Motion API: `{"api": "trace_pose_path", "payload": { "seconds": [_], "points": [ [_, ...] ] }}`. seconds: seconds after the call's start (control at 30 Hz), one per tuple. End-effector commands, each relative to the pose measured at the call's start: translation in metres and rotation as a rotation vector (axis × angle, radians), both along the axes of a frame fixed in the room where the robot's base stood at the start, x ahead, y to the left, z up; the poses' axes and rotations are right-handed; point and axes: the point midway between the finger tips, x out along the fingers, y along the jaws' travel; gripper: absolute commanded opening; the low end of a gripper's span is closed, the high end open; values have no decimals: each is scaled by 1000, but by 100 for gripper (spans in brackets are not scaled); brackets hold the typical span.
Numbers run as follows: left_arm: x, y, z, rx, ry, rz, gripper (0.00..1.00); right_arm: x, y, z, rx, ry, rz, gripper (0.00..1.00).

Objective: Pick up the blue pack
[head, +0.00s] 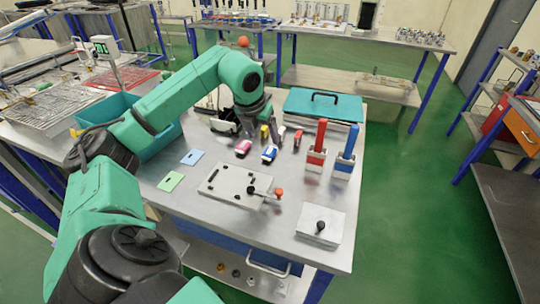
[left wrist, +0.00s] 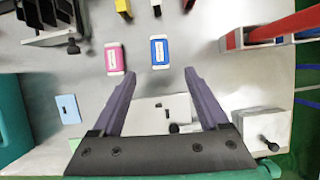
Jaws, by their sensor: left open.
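The blue pack (head: 269,154), blue with a white label and white ends, lies flat on the metal table. It also shows in the left wrist view (left wrist: 159,51), just beyond the gap between my fingertips. My left gripper (head: 262,132) is above the table, near the blue pack and apart from it. In the left wrist view its two fingers (left wrist: 160,72) are spread with nothing between them. My right gripper is in neither view.
A pink pack (head: 243,148) lies close left of the blue pack, and a red one (head: 298,138) to the right. Red (head: 317,150) and blue (head: 346,155) upright handles stand further right. A light plate (head: 235,187) with a red-knobbed lever lies nearer. A teal bin (head: 120,107) is left.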

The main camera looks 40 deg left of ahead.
Motion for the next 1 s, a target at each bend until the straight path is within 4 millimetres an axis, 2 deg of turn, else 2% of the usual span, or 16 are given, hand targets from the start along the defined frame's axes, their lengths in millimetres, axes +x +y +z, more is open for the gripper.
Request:
{"api": "trace_pose_path", "payload": {
  "seconds": [0.1,0.27,0.4,0.5,0.73,0.77,0.8,0.93,0.97,1.0],
  "points": [
    [10,3,-24,-2,4,0,78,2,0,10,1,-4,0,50],
    [18,5,-43,-1,2,-1,78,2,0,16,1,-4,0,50],
    [26,6,-66,-3,5,1,78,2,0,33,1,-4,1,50],
    [33,8,-83,-2,0,-1,78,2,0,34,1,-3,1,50],
    [34,9,-90,2,-1,-1,78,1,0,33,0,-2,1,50],
    [34,9,-90,2,-1,-1,70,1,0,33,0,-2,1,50],
    [34,9,-90,2,-1,-1,55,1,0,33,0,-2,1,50],
    [34,9,-89,2,-1,-1,5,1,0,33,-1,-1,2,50],
    [34,9,-89,2,-1,-1,0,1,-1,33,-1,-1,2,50],
    [34,9,-89,2,-2,-1,0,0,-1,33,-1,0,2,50]
  ]
}}
